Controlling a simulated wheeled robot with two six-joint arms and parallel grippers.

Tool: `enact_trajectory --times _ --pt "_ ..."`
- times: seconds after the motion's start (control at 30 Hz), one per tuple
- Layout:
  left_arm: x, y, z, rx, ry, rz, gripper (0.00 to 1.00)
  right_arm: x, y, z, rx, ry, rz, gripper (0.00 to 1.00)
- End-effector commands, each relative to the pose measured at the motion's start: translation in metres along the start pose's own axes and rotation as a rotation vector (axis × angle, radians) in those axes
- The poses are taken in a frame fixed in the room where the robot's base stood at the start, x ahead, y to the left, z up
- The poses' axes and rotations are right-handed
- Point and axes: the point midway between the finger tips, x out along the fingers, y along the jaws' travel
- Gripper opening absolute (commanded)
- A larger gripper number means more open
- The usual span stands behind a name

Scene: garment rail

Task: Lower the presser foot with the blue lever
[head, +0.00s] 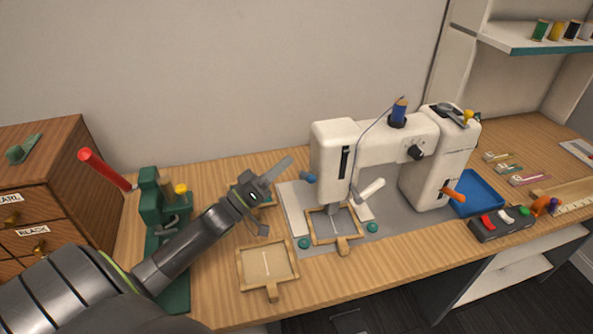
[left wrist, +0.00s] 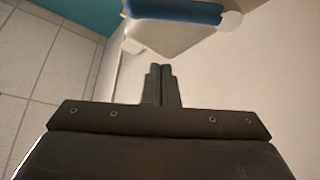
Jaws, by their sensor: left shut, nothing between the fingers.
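The white sewing machine (head: 335,140) stands on the right half of the table. Its short blue lever (head: 309,178) sticks out at the left side of the machine's head. The presser foot area (head: 333,209) is under the head, above a wooden frame (head: 346,244); the foot's height is hard to tell. My left gripper (head: 287,162) is shut and empty, its tips pointing up and right, just left of the head and apart from the lever in this picture. In the left wrist view its shut fingers (left wrist: 163,72) point toward a blue rod (left wrist: 175,12) with a round white end, probably the lever.
A white handle (head: 370,189) juts out below the machine's arm. Another wooden frame (head: 284,277) lies at the front edge. A green stand (head: 150,195) with a red handle (head: 103,168) is at the left. A blue tray (head: 480,209) and a switch box (head: 485,233) are right.

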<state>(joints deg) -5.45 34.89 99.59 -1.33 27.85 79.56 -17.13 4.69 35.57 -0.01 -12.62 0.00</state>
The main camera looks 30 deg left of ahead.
Motion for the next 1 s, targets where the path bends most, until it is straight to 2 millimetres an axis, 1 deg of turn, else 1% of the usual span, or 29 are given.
enact_trajectory --times 0.03,0.13,0.2,0.3,0.4,0.57,1.0 --pt "0.014 0.002 -0.003 0.0 0.004 0.002 0.0 -0.005 -0.002 -0.001 0.001 0.0 -0.003 0.36" --pt "0.034 0.002 -0.003 -0.001 0.003 0.002 0.0 -0.01 -0.006 -0.001 0.004 0.001 -0.008 0.36" --pt "0.024 0.0 0.013 -0.006 0.001 -0.005 0.0 -0.01 -0.007 -0.001 0.004 0.0 -0.01 0.36" --pt "0.019 0.0 0.025 -0.004 0.0 -0.004 0.0 -0.012 -0.007 -0.002 0.004 0.001 -0.01 0.36" --pt "0.016 0.0 0.033 -0.002 0.0 -0.001 0.0 -0.013 -0.006 -0.002 0.004 0.001 -0.009 0.36" --pt "0.014 0.0 0.038 0.0 -0.001 -0.001 0.0 -0.013 -0.003 -0.002 0.002 0.0 -0.005 0.36" --pt "0.014 0.001 0.04 0.0 0.0 0.0 0.0 -0.012 0.002 -0.001 0.0 -0.001 0.001 0.36"
